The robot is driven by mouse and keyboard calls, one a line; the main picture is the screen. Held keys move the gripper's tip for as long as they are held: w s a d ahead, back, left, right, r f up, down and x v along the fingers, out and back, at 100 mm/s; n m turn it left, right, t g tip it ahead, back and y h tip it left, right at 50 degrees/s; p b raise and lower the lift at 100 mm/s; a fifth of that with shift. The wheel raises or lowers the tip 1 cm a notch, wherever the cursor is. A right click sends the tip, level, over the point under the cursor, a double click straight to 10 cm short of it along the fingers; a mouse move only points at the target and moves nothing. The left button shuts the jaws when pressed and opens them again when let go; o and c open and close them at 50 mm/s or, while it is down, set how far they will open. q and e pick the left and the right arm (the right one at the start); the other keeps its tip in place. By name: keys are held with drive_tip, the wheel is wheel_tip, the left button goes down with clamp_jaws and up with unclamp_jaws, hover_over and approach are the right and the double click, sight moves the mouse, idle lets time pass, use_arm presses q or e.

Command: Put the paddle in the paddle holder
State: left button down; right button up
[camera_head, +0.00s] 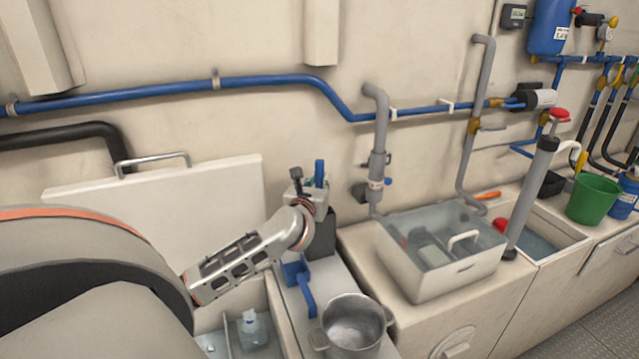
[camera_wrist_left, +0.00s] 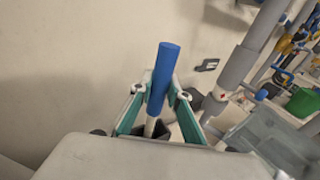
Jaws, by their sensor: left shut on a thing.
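The paddle shows as an upright blue grip (camera_head: 319,172) at my left gripper (camera_head: 309,190) in the head view. In the left wrist view, the blue grip (camera_wrist_left: 163,75) stands between the green-lined fingers, with a short pale shaft (camera_wrist_left: 150,127) below it. My left gripper is shut on the paddle. A dark grey box (camera_head: 321,238), which looks like the paddle holder, stands against the wall just below the gripper. Its dark edge shows under the shaft in the left wrist view (camera_wrist_left: 132,116). I cannot tell whether the paddle's lower end is inside it. My right gripper is not in view.
A blue bracket-like piece (camera_head: 304,287) and a metal pot (camera_head: 352,322) are on the counter in front. An open white lid (camera_head: 160,200) leans behind my left arm.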

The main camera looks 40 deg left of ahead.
use_arm(q)
drive_tip(key=shift+f, duration=0.15)
drive_tip(key=shift+f, duration=0.15)
drive_tip(key=c, duration=1.9)
unclamp_jaws()
drive_tip(key=shift+r, duration=0.2)
drive_tip(key=v, duration=1.2)
drive_tip(key=shift+f, duration=0.1)
